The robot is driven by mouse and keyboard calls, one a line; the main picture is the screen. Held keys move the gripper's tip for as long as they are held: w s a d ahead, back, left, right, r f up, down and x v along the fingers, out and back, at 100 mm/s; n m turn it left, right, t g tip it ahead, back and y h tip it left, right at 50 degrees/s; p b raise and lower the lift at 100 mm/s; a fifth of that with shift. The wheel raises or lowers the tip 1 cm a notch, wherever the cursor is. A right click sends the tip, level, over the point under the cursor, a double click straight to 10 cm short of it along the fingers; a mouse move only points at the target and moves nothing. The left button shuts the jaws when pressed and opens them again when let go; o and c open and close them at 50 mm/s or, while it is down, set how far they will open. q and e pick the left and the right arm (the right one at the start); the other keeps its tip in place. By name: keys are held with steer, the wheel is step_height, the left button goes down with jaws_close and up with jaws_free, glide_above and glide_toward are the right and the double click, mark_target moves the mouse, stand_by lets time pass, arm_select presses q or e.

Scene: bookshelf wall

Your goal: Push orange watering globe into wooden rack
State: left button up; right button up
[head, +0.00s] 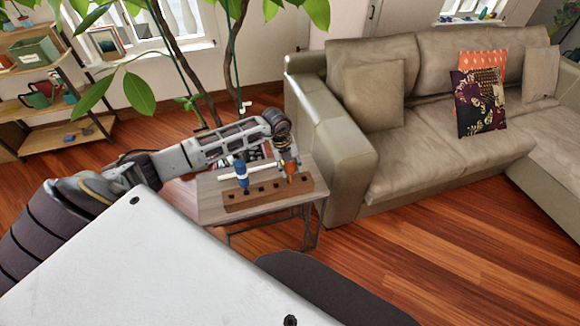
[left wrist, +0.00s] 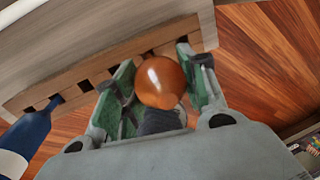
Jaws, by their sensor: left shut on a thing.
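The orange watering globe (head: 291,167) is at the right part of the wooden rack (head: 262,198), a long block with a row of square holes on a small table. My left gripper (head: 288,158) is at the globe from above. In the left wrist view the round, glossy orange globe (left wrist: 160,78) sits between the two green-lined fingers, and the gripper is shut on it. The rack (left wrist: 72,77) runs behind it with several empty holes. The globe's lower end is hidden, so I cannot tell whether it is in a hole. My right gripper is not in view.
A blue bottle-like object (head: 240,170) stands in the rack to the left; it also shows in the left wrist view (left wrist: 27,133). The small grey table (head: 212,207) stands beside a sofa (head: 330,140). A plant and shelf (head: 60,137) are behind and left.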

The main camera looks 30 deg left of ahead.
arm_select(q)
steer(key=shift+f+b, duration=0.3)
steer(key=shift+f, duration=0.2)
steer(key=o, duration=1.1)
steer(key=o, duration=0.4)
